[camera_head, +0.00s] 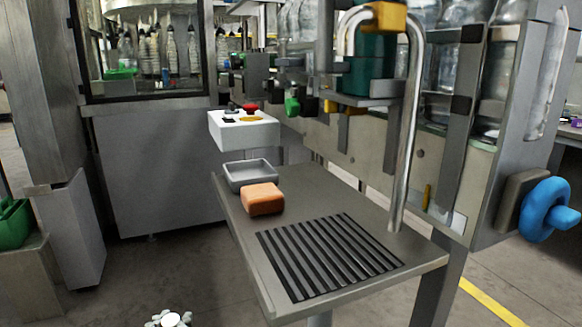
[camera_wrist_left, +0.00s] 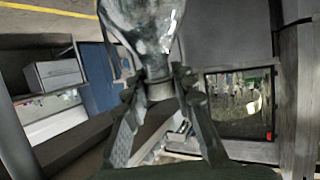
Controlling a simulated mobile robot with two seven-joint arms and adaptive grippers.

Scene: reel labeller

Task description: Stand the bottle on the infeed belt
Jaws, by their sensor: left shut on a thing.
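My left gripper (camera_head: 169,319) just shows at the bottom edge of the head view, with a small round white top between its fingers. In the left wrist view, my left gripper (camera_wrist_left: 160,90) is shut on the narrow end of a clear bottle (camera_wrist_left: 148,30). The bottle's wider body runs out of the picture at the top, and it appears clear of any surface. In the head view, clear bottles (camera_head: 455,18) stand along the machine's line at the upper right. I cannot tell which part is the infeed belt. My right gripper is not in view.
A grey side table (camera_head: 290,290) holds a black ribbed mat (camera_head: 328,256), an orange block (camera_head: 262,199) and a grey tray (camera_head: 250,174). A bent metal tube (camera_head: 408,130) rises at its right. A white control box (camera_head: 243,130) stands behind. A blue handwheel (camera_head: 546,210) juts out right.

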